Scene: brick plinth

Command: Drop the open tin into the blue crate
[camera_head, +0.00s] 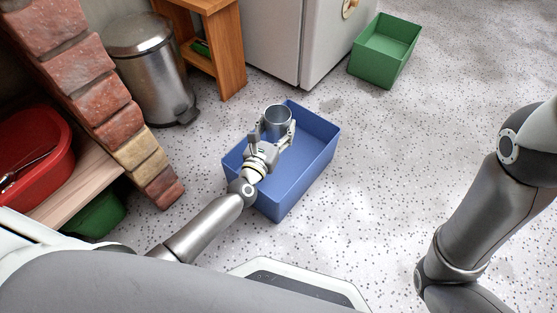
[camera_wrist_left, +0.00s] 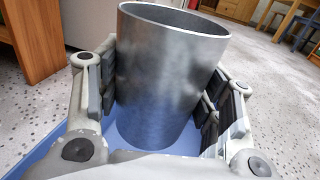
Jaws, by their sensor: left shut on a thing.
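The open tin (camera_head: 278,115) is a plain silver-grey metal cylinder with its open end up. My left gripper (camera_head: 270,129) is shut on the tin, with a finger on each side of it. The left wrist view shows the tin (camera_wrist_left: 168,75) close up, slightly tilted, between the dark finger pads. The blue crate (camera_head: 316,165) stands on the floor, and the tin is over its far left part in the head view. I cannot tell how high the tin is above the crate's floor. My right gripper is out of view; only my right arm shows at the right.
A green crate (camera_head: 384,52) stands on the floor at the back right. A metal bin (camera_head: 150,70), a wooden stool (camera_head: 229,50) and a white cabinet (camera_head: 290,35) stand behind. A red basin (camera_head: 35,150) is at the left by the brick plinth (camera_head: 95,90). The speckled floor right of the blue crate is clear.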

